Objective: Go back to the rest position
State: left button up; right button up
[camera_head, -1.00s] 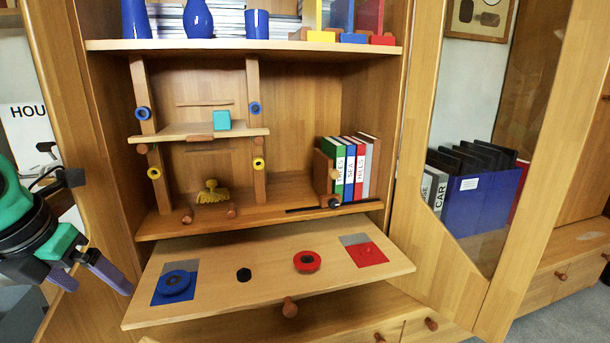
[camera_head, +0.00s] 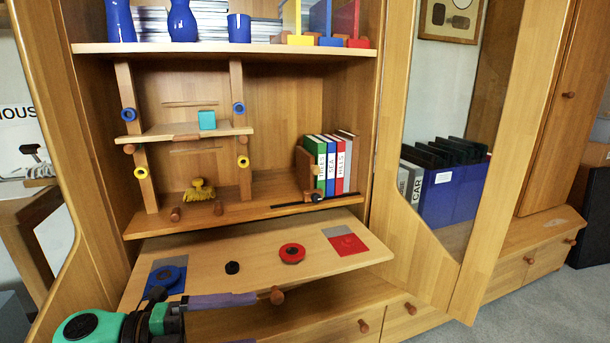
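My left gripper (camera_head: 245,319) comes in at the bottom left, in front of the pull-out board (camera_head: 215,262). One purple finger reaches right across the board's front edge near its knob. A sliver at the bottom edge looks like the other finger, spaced apart from it, with nothing seen between them. My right gripper is out of view. A red patch (camera_head: 347,244) is bare.
Above the board stands a wooden frame (camera_head: 240,130) with blue and yellow rings and a cyan cube (camera_head: 207,120) on its shelf. A yellow brush (camera_head: 199,190) and several books (camera_head: 335,165) stand in the cabinet. A glazed door (camera_head: 395,205) stands open at right.

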pick_arm(q)
notch_tip(320, 180, down, 17)
jog(key=w+n+t+y, duration=0.1)
jog(key=n+t+y, duration=0.75)
jog(key=n, duration=1.35)
jog(key=s+d+f+n+g+p, duration=0.1)
jog(key=s+d+f+n, duration=0.25)
jog(key=s+f, duration=0.2)
jog(key=s+d+f+n+g, duration=0.1)
jog(key=s+d+f+n, duration=0.1)
jog(key=s+f+n, duration=0.4)
jog(key=s+a+r+m+g+y+p, duration=0.2)
jog(key=s+a+r+g+y+p, duration=0.2)
jog(key=s+a+p, duration=1.5)
jog(key=a+g+y+p, duration=0.1)
jog(key=g+y+p, duration=0.2)
jog(key=p, duration=1.5)
jog(key=shift+s+a+g+y, duration=0.35)
jog(key=shift+s+g, duration=0.05)
jog(key=shift+g, duration=1.15)
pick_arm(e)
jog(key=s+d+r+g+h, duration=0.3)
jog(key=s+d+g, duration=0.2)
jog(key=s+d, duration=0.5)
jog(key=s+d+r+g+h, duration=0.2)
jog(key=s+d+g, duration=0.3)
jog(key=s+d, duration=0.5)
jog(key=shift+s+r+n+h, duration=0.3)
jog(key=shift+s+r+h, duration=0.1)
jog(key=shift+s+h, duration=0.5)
